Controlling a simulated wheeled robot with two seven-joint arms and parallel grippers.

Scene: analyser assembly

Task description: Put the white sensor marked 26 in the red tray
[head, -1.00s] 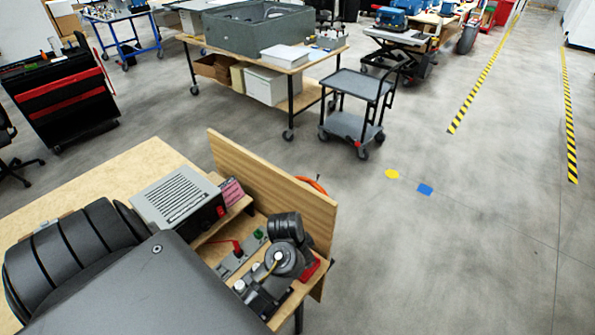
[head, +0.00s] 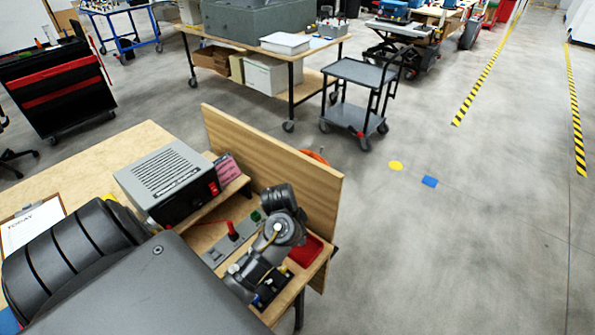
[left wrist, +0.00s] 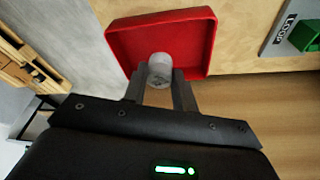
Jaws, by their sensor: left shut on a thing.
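The red tray (left wrist: 193,28) fills the upper middle of the left wrist view. In the head view the tray (head: 309,249) is at the right end of the wooden bench, partly covered by my left arm. My left gripper (left wrist: 160,82) is shut on a pale grey-white cylindrical sensor (left wrist: 160,66). The sensor appears over the tray's lower part in the wrist view; I cannot tell whether it touches the floor of the tray. No number on it is legible. In the head view my arm hides the fingers and sensor. My right gripper is not in view.
A grey panel (head: 213,257) with a red switch (head: 232,231) and a green part (head: 256,216) is left of the tray. A grey vented box (head: 168,175) stands further left. An upright wooden board (head: 260,150) closes the bench's back. A clipboard (head: 30,226) lies at left.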

